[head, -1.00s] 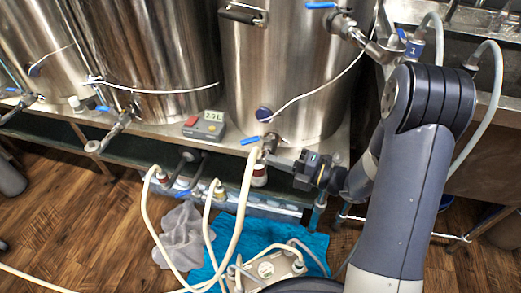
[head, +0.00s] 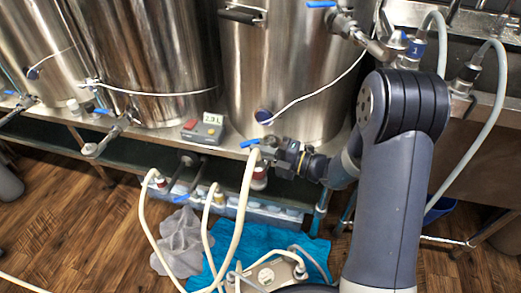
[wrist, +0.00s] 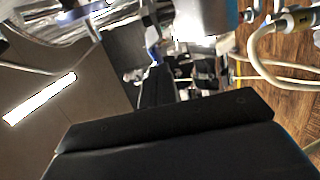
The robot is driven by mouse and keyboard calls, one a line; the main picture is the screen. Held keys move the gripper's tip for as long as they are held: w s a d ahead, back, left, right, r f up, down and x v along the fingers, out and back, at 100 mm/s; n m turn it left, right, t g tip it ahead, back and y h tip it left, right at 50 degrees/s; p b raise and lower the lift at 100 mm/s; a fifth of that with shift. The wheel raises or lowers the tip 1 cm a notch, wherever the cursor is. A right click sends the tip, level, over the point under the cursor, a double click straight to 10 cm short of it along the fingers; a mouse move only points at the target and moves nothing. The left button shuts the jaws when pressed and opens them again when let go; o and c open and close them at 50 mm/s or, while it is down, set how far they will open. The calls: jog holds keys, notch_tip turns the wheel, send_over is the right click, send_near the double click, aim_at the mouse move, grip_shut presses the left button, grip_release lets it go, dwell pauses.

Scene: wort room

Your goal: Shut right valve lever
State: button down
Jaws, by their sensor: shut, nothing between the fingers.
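The right valve's blue lever (head: 249,143) shows at the foot of the right kettle (head: 285,75) in the head view. It sticks out to the left, roughly level. My gripper (head: 268,149) is shut and empty, right up at the lever's right end, and it hides the valve body. I cannot tell whether it touches the lever. A pale hose (head: 240,215) hangs below the valve. In the wrist view my dark fingers (wrist: 155,88) are together, with a small blue patch just beyond them that I cannot identify for sure.
A grey box with a display (head: 203,128) reading about 2.3 L stands on the bench left of the valve. Other kettles with blue-levered valves (head: 104,112) stand further left. A pump (head: 268,274) on a blue towel (head: 262,238) and a grey cloth (head: 180,243) lie below.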

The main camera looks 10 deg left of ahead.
jog(key=shift+p+x, duration=0.8)
jog(key=shift+p, duration=0.75)
jog(key=shift+w+d, duration=0.1)
jog(key=shift+w, duration=0.05)
